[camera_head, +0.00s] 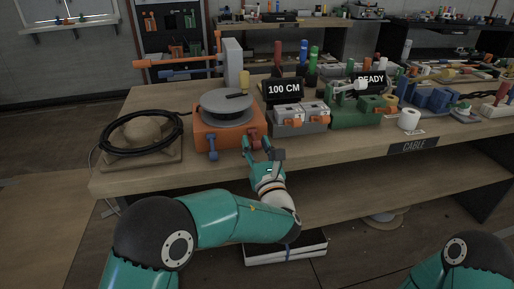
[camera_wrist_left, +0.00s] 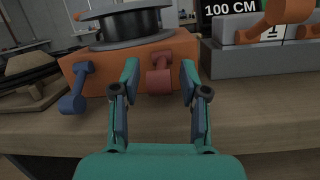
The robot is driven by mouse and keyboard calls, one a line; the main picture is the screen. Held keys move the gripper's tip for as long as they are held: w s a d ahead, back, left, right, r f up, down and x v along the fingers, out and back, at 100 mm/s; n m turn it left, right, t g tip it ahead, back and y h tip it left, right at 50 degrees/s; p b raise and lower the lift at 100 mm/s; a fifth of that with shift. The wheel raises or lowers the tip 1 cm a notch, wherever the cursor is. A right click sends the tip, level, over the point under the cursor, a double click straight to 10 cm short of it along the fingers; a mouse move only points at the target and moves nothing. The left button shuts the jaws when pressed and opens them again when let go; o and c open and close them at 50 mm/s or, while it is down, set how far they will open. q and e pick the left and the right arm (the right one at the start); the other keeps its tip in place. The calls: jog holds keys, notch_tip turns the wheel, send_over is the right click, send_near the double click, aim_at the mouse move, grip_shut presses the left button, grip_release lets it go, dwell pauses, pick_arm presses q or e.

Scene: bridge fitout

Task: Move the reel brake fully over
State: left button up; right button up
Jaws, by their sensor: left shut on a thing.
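The reel unit is an orange box (camera_head: 204,135) with a dark round reel (camera_head: 226,105) on top, standing on the bench. It also fills the upper left of the left wrist view (camera_wrist_left: 105,66). Its front carries a blue lever (camera_wrist_left: 77,88), hanging down and tilted left, and a short red lever (camera_wrist_left: 159,80) to the right. My left gripper (camera_head: 257,144) is at the box's front right. In the left wrist view its fingers (camera_wrist_left: 160,84) stand either side of the red lever's end, shut on it. My right gripper is out of view.
A coil of black cable (camera_head: 118,145) lies on a stand at the left. A "100 CM" sign (camera_head: 284,89) stands behind a grey unit (camera_head: 300,128) with orange levers, right of the reel. The bench's front strip (camera_wrist_left: 255,125) is clear.

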pick_arm(q)
jog(key=shift+d+f, duration=0.1)
jog(key=shift+f, duration=0.1)
jog(key=o, duration=1)
jog(key=shift+c, duration=0.2)
jog(key=shift+o, duration=1.1)
jog(key=shift+r, duration=0.1)
jog(key=v, duration=1.2)
